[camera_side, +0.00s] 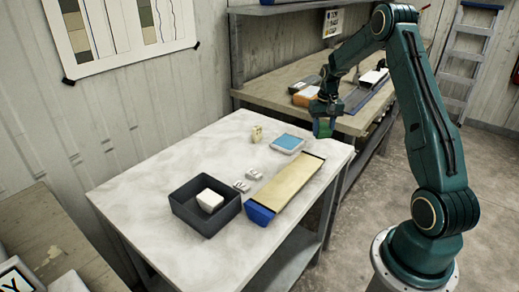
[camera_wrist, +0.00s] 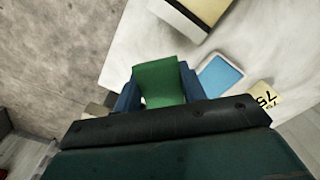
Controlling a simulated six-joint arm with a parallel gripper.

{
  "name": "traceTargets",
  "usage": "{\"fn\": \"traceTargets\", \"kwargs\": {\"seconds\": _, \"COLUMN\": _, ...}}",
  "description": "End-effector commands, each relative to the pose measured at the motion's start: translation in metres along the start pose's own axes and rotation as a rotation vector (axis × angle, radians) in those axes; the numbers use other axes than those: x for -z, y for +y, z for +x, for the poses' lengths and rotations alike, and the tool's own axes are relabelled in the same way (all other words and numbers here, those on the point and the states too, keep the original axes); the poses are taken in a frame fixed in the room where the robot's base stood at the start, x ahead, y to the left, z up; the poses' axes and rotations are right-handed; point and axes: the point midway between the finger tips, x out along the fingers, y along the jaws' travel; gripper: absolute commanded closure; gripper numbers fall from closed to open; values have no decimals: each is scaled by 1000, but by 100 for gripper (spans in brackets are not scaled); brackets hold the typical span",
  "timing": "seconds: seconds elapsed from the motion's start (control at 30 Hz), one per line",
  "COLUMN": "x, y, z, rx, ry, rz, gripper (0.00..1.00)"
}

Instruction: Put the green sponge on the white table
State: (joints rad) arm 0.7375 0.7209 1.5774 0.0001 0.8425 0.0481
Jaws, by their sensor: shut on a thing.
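My gripper (camera_side: 325,112) is shut on the green sponge (camera_side: 323,128). In the side view the sponge hangs below the fingers near the far right corner of the white table (camera_side: 150,185). In the wrist view the green sponge (camera_wrist: 159,83) sits between my two blue fingers (camera_wrist: 158,92). The white table (camera_wrist: 125,40) lies beyond it there, and the floor shows to the left of the table's edge. How high the sponge is above the table is hard to tell.
On the white table are a blue-topped tray (camera_side: 287,143), a long tan core box with a blue end (camera_side: 285,186), a dark bin (camera_side: 190,218) holding a white block (camera_side: 210,200), small pale pieces (camera_side: 241,186) and a tag block (camera_side: 257,134). The table's left part is clear. A cluttered workbench (camera_side: 290,75) stands behind.

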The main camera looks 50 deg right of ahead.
Motion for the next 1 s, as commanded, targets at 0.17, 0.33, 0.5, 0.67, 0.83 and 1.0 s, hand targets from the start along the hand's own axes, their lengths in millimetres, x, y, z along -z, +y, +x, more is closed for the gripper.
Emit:
{"fn": "traceTargets", "kwargs": {"seconds": 0.17, "x": -1, "y": 0, "z": 30, "rx": 0, "ry": -3, "rz": 0, "gripper": 77}}
{"fn": "traceTargets", "kwargs": {"seconds": 0.33, "x": 0, "y": 0, "z": 43, "rx": 0, "ry": -1, "rz": 0, "gripper": 77}}
{"fn": "traceTargets", "kwargs": {"seconds": 0.5, "x": 0, "y": 0, "z": 44, "rx": 0, "ry": 0, "rz": 0, "gripper": 77}}
{"fn": "traceTargets", "kwargs": {"seconds": 0.67, "x": -1, "y": 0, "z": 52, "rx": 0, "ry": -3, "rz": 0, "gripper": 77}}
{"fn": "traceTargets", "kwargs": {"seconds": 0.83, "x": -1, "y": 0, "z": 71, "rx": 0, "ry": -4, "rz": 0, "gripper": 77}}
{"fn": "traceTargets", "kwargs": {"seconds": 1.0, "x": -1, "y": 0, "z": 85, "rx": 0, "ry": -2, "rz": 0, "gripper": 77}}
